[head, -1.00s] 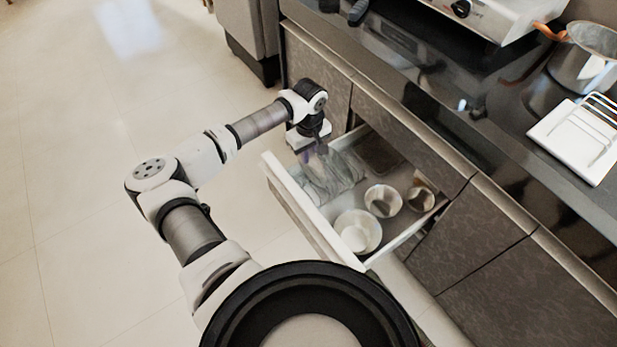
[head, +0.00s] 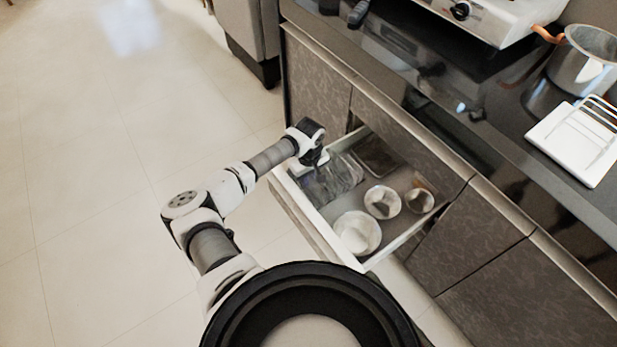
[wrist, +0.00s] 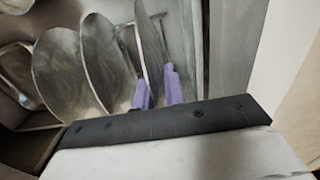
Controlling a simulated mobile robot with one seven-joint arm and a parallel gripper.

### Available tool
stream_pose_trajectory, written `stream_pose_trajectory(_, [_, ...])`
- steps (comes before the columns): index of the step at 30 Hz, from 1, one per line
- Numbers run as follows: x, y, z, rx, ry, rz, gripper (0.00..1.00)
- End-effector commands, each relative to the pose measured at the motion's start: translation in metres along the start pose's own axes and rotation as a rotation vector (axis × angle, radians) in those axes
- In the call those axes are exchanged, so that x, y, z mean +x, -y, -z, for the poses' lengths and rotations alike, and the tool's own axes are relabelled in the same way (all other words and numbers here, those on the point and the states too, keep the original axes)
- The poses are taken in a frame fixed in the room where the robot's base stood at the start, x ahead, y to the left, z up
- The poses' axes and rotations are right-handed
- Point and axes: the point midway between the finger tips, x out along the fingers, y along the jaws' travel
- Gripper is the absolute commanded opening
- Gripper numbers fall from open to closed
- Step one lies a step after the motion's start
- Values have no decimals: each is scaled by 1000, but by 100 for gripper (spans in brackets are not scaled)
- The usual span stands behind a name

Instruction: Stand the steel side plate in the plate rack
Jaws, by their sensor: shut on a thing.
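My gripper (wrist: 158,90) has purple fingers and is shut on a steel side plate (wrist: 149,45) standing on edge in the open drawer. The wrist view shows the plate's thin edge between the fingers. Two more steel plates stand on edge to its left, a near one (wrist: 103,60) and a wider one (wrist: 62,75). In the head view my gripper (head: 318,180) is low in the drawer's far left part, and its fingertips are hard to make out. The plate rack (head: 567,146), a white tray with wire dividers, sits on the counter at the right; its slots look empty.
The open drawer (head: 318,226) also holds a pale bowl (head: 357,232) and two metal bowls, one here (head: 382,201). A steel pot (head: 583,58) stands behind the rack, near a stove (head: 478,14). The dark counter edge runs above the drawer. The floor at left is clear.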

Motion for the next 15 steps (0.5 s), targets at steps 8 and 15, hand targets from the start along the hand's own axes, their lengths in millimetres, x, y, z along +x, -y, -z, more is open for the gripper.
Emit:
stream_pose_trajectory(8, [3,0,0,0,1,1,28])
stream_pose_trajectory(15, [3,0,0,0,0,0,33])
